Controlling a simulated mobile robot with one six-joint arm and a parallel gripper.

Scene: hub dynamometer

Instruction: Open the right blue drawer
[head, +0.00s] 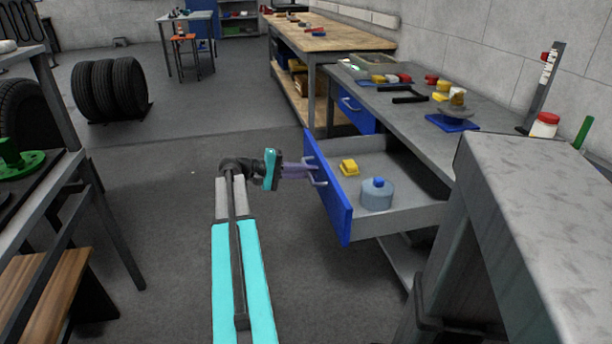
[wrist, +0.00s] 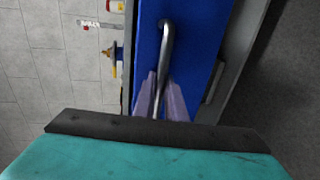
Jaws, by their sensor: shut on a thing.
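The right blue drawer (head: 342,213) is pulled out from under the grey workbench (head: 422,107) in the head view. Its blue front faces left, and a grey tray shows behind it. A yellow block (head: 349,167) and a round grey-blue container with a blue knob (head: 377,194) sit inside. My gripper (head: 309,171) is at the drawer's metal handle (head: 318,170), its purple fingers shut on it. In the wrist view the fingers (wrist: 160,100) are on either side of the handle (wrist: 166,45), which stands against the blue front (wrist: 198,60).
A second blue drawer (head: 352,106) farther along the bench looks closed. A grey table (head: 540,170) stands close at the right. A rack with a green flanged part (head: 22,162) is at the left, and tyres (head: 110,90) stand behind. The floor left of the drawer is clear.

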